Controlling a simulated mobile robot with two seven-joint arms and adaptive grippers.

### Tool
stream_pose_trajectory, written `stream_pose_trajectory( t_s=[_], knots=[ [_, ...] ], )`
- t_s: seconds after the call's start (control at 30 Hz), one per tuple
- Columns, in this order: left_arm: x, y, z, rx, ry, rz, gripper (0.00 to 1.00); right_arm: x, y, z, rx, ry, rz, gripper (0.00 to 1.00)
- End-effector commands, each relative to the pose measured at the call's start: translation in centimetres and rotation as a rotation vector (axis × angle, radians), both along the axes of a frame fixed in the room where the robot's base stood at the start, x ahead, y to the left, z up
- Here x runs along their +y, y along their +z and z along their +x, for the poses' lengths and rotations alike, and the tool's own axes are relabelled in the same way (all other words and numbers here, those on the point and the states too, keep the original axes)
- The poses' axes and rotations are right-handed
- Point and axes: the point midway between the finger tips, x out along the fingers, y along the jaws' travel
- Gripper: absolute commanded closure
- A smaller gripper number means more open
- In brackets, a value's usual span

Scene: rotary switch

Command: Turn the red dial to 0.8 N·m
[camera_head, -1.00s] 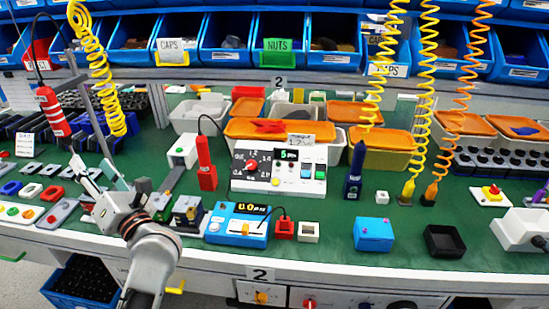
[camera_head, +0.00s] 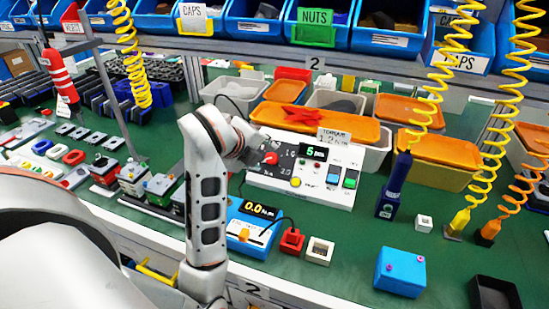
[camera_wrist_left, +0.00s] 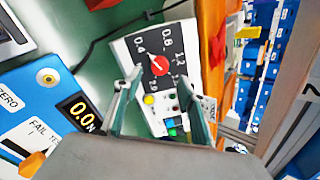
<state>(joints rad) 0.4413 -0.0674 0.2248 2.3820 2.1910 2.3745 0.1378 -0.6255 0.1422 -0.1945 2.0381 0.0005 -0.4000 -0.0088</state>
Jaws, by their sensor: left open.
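The red dial (camera_head: 270,158) sits on the dark scale plate of a white control box (camera_head: 318,186). In the left wrist view the red dial (camera_wrist_left: 160,65) shows with marks 0.4, 0.8 and 1.2 around it; I cannot tell exactly where its pointer stands. My left gripper (camera_wrist_left: 158,80) is open, its two fingers reaching toward the box with the dial between and just beyond their tips. I see no contact. In the head view my left arm covers most of the gripper and part of the scale. My right gripper is not in view.
The box also carries a green-digit display (camera_head: 314,152), a yellow button (camera_head: 296,181) and switches. A sign (camera_head: 333,137) stands behind it. A blue tester (camera_head: 254,226) stands in front, and orange-lidded bins (camera_head: 436,146) behind. A dark blue tool (camera_head: 393,186) stands to the right.

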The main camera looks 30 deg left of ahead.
Motion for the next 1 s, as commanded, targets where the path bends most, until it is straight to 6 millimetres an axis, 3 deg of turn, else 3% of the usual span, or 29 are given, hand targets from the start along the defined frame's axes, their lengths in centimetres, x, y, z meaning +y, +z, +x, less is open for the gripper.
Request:
stream_pose_trajectory(
  t_s=[0.03,0.1,0.3,0.73,0.87,0.9,1.0],
  knots=[
    [0.1,-1.4,0.6,0.010,0.000,0.000,0.59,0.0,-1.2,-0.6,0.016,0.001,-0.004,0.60],
    [0.2,-2.2,1.4,0.010,0.000,0.000,0.59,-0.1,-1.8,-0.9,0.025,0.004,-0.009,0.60],
    [0.5,-3.8,3.3,0.009,0.001,0.003,0.59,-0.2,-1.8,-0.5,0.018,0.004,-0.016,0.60],
    [0.7,-4.0,4.1,0.002,0.002,0.002,0.59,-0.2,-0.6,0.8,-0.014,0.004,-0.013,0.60],
    [0.7,-4.0,4.1,0.002,0.002,0.003,0.93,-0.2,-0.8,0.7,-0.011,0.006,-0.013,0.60],
    [0.7,-4.0,4.1,0.002,0.002,0.002,0.97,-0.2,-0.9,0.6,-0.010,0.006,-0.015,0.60],
    [0.7,-4.0,4.1,0.002,0.001,0.003,0.97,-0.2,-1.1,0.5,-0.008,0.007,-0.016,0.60]
  ],
)
